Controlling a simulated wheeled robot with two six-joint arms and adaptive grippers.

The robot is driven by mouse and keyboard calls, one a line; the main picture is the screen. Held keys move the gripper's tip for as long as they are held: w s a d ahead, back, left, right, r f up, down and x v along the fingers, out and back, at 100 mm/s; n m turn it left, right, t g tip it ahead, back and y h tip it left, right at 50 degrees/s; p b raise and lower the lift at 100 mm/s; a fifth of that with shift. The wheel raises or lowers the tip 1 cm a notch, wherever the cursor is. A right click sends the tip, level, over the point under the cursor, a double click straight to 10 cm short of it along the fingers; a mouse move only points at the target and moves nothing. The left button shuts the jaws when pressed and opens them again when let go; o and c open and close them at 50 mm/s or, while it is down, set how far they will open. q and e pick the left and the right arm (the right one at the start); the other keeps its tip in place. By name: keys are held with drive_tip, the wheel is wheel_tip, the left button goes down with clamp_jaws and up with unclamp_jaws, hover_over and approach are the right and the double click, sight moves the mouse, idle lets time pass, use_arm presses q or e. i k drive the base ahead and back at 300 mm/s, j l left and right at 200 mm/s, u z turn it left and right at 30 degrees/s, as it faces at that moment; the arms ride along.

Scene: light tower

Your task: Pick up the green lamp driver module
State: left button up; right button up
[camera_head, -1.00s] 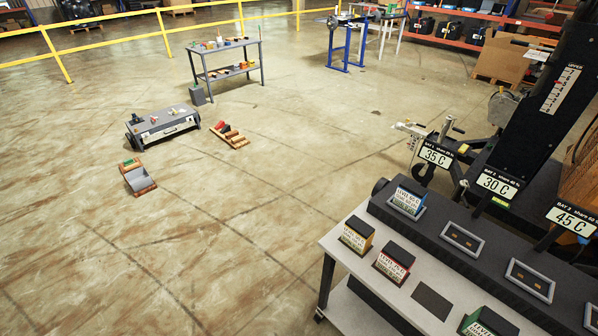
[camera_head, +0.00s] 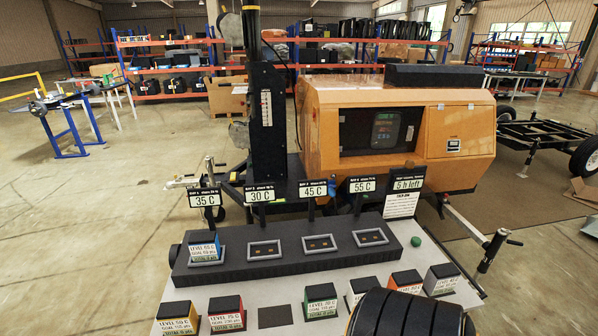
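The green lamp driver module (camera_head: 320,303) stands upright on the light grey table (camera_head: 250,292), in the front row, right of a flat dark square (camera_head: 275,316). It has a black top and a white label in green writing on its front. Neither of my grippers shows in the head view. Nothing is seen touching the green module.
A yellow module (camera_head: 178,318) and a red module (camera_head: 226,313) stand to the left; several others, including a grey one (camera_head: 441,280), stand to the right. A dark rounded shape covers the table's bottom right. The bay rack (camera_head: 228,273) holds a blue module (camera_head: 205,247) behind.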

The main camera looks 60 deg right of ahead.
sight(320, 300)
drive_tip(key=z, duration=2)
